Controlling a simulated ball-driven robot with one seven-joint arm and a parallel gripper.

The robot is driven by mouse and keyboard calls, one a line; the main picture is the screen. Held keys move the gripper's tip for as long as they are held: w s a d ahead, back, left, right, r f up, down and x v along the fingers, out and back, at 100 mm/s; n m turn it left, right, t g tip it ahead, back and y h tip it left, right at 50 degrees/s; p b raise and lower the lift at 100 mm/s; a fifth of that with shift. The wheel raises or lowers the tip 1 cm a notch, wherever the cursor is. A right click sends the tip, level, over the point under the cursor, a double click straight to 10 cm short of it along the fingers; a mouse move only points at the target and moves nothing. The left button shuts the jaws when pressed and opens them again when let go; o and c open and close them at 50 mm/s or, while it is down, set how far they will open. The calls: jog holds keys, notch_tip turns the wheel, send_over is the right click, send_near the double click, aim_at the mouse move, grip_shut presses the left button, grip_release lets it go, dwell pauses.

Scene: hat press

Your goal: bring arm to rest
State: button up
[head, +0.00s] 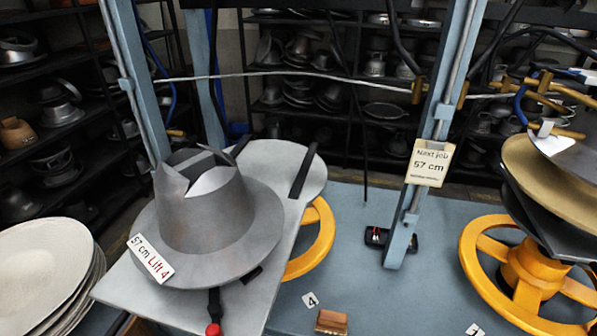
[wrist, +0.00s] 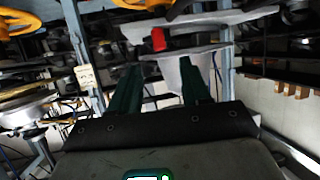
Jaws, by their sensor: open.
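My gripper (wrist: 160,68) shows in the wrist view as two dark green fingers spread apart, open, with nothing clearly held between them. A grey tapered shape (wrist: 190,68) shows beyond and between the fingers; its distance from them is hard to tell. My arm and gripper are not in the head view. There, a grey metal hat form (head: 205,215) with a brim and an open, notched crown sits on a grey plate at left. Its brim bears a tag (head: 151,259) reading "57 cm Lift 4". A red knob (head: 213,329) hangs below it and shows in the wrist view too (wrist: 158,40).
A sign (head: 428,163) reading "Next job 57 cm" hangs on a blue post. Yellow handwheels (head: 478,241) stand at right and behind the plate. A stack of pale discs (head: 40,270) is at far left. A wooden-backed brush (head: 332,321) lies at the front. Shelves of metal forms fill the back.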

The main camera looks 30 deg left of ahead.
jog(key=w+d+f+m+g+h+b, duration=0.1)
jog(key=w+d+f+g+h, duration=0.1)
jog(key=w+d+f, duration=0.4)
jog(key=w+d+f+m+g+h, duration=0.1)
jog(key=w+d+f+g+h, duration=0.1)
jog(key=d+f, duration=0.65)
jog(key=w+d+f+m+g+h+b, duration=0.1)
jog(key=w+d+f+g+h, duration=0.1)
jog(key=w+d+f, duration=0.55)
jog(key=s+d+f+m+g, duration=0.1)
jog(key=s+d+f, duration=0.2)
jog(key=d, duration=0.4)
jog(key=s+d+f+m+g+b, duration=0.1)
jog(key=s+d+f+g, duration=0.1)
jog(key=s+d+f, duration=0.2)
jog(key=s+d+f+m+g, duration=0.1)
jog(key=s+d+f+g, duration=0.1)
jog(key=s+d, duration=0.5)
jog(key=d+f, duration=0.1)
jog(key=d, duration=0.3)
jog(key=shift+s+d+f+b, duration=0.15)
jog(key=shift+d+f+b, duration=0.15)
